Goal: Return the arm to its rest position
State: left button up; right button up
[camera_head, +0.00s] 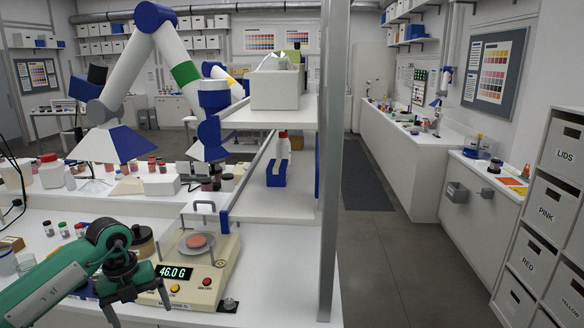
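My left arm, green and dark, comes in from the lower left. Its dark gripper (138,305) is above the front bench, just left of the scale's display. Its two fingers stand apart and nothing shows between them. The cream scale (207,267) reads 46.0 G. A grey dish (209,242) on it holds an orange-pink heap of powder (197,241). My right gripper is not in view.
A shelf unit with a grey metal post (333,150) stands right of the scale. A white bin (275,89) sits on its upper shelf. Several small jars (63,229) stand on the bench to the left. A white-and-blue robot arm (178,62) stands behind. Right of the post, the floor is clear.

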pick_arm(q)
jog(key=w+d+f+n+t+h, duration=0.2)
jog(key=w+d+f+n+h, duration=0.15)
jog(key=d+f+h, duration=1)
jog(key=s+a+f+n+t+y, duration=0.25)
jog(key=f+n+t, duration=0.35)
jog(key=f, duration=0.8)
jog(key=s+a+f+n+t+y, duration=0.15)
jog(key=f+n+t+y, duration=0.25)
jog(key=f+n, duration=0.7)
jog(key=s+a+f+n+g+y, duration=0.2)
jog(key=s+f+y, duration=0.2)
jog(key=s+f, duration=0.75)
jog(key=s+a+f+n+g+y, duration=0.2)
jog(key=s+f+n+y, duration=0.1)
jog(key=s+f, duration=0.85)
jog(key=s+d+f+n+g, duration=0.1)
jog(key=s+f+g, duration=0.2)
jog(key=s, duration=1)
jog(key=s+d+f+n+g+y, duration=0.1)
jog(key=s+f+g, duration=0.2)
jog(key=s, duration=1.1)
notch_tip(320, 180, down, 3)
jog(key=shift+s+r+n+g, duration=0.2)
jog(key=shift+n+g, duration=0.15)
jog(key=shift+g, duration=0.05)
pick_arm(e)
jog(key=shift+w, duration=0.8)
